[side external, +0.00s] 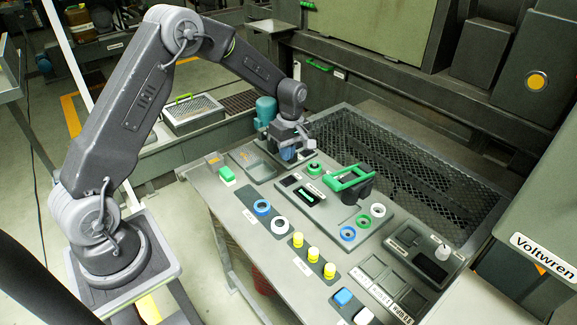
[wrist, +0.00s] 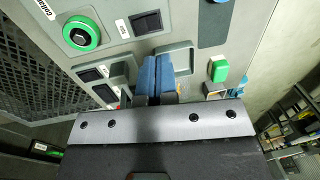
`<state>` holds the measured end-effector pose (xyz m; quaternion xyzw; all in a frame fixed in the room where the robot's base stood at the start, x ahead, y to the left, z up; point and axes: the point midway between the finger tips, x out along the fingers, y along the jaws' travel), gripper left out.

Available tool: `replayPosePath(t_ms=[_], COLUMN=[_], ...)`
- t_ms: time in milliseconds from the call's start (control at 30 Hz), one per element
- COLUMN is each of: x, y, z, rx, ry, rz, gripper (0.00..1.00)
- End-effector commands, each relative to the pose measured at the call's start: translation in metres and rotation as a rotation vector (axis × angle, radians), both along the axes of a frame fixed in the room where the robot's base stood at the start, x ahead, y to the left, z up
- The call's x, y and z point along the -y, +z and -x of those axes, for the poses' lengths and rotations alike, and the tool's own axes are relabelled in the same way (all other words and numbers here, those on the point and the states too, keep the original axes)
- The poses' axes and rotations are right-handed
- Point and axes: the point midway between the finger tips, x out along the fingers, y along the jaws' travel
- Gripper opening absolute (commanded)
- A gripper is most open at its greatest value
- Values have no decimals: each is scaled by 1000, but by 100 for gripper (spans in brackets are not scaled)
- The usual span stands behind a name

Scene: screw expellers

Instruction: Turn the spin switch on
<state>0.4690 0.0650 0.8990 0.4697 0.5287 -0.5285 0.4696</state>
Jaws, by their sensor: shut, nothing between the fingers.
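My gripper (wrist: 155,78) shows its two blue fingers pressed together, with nothing visible between them, in the wrist view. In the side external view my gripper (side external: 289,153) is low over the far edge of the control panel. A black rocker switch (wrist: 146,22) with a small white label stands above the fingers in the wrist view. Two more black rocker switches, an upper one (wrist: 91,74) and a lower one (wrist: 105,93), lie left of the fingers. I cannot read which switch is labelled spin. The fingers hide part of the panel, and contact cannot be told.
A green ringed knob (wrist: 80,34) is at upper left and a green button (wrist: 218,69) is right of the fingers. In the side external view, a green handle (side external: 348,178) rises from the panel, and yellow buttons (side external: 313,254) stand nearer. A mesh tray (side external: 400,165) lies behind.

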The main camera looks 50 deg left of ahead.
Motion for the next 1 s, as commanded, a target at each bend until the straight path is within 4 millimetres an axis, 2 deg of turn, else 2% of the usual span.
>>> replayPosePath(t_ms=[100,300,833,933,1000], x=[0,0,2,9,18], y=[25,50,61,80,101], z=[3,6,9,15,25], rx=[2,1,6,35,69], ry=[0,0,-17,-83,-168], rz=[0,0,0,1,0], gripper=[0,0,0,0,0])
